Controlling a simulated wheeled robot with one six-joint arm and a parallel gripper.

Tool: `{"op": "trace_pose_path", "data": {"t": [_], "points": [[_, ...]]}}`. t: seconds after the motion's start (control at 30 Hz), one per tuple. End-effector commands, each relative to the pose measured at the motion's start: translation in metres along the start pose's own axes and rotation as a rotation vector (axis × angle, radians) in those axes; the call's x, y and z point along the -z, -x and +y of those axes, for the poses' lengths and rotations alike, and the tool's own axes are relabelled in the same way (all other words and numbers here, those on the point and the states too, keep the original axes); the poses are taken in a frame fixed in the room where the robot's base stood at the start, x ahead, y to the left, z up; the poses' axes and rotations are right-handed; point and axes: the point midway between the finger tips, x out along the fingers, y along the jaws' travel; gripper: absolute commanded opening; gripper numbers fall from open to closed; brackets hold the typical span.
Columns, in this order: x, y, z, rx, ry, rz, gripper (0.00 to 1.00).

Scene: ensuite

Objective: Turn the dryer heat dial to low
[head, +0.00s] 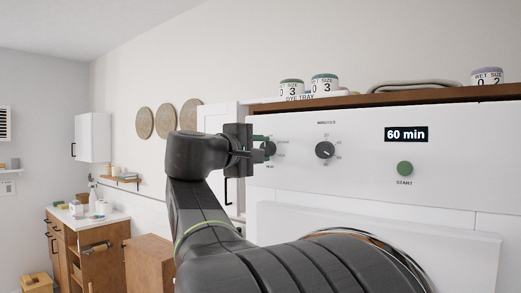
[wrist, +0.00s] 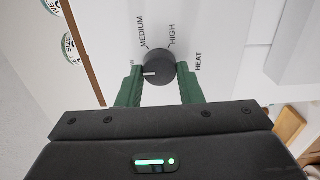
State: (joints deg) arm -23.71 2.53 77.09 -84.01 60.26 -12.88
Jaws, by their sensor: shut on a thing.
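The dark round heat dial (wrist: 158,66) sits on the white dryer panel (head: 370,180), left of the minutes dial (head: 325,150) in the head view. My gripper (wrist: 160,75) has its two green fingers on either side of the heat dial and is shut on it. The dial's white pointer mark faces left in the wrist view, toward the low label, of which only the last letter or so shows beside the left finger. The medium and high labels are clear above the dial. In the head view my gripper partly hides the heat dial (head: 270,149).
A display (head: 406,134) reads 60 min, with a green start button (head: 405,168) below it. A white cabinet (head: 215,118) is just left of my gripper.

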Motion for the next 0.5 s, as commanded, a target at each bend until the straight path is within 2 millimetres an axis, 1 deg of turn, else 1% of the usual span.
{"op": "trace_pose_path", "data": {"t": [0.1, 0.13, 0.2, 0.23, 0.5], "points": [[0.0004, -0.0001, -0.0006, 0.001, 0.002, 0.0, 0.1], [0.0004, -0.0001, -0.0006, 0.001, 0.002, 0.0, 0.37], [0.0003, -0.0001, -0.0006, 0.001, 0.001, 0.0, 0.51], [0.0003, -0.0001, -0.0005, 0.001, 0.001, 0.0, 0.55], [0.0003, 0.0003, -0.0003, 0.0, 0.0, 0.0, 0.55]]}}
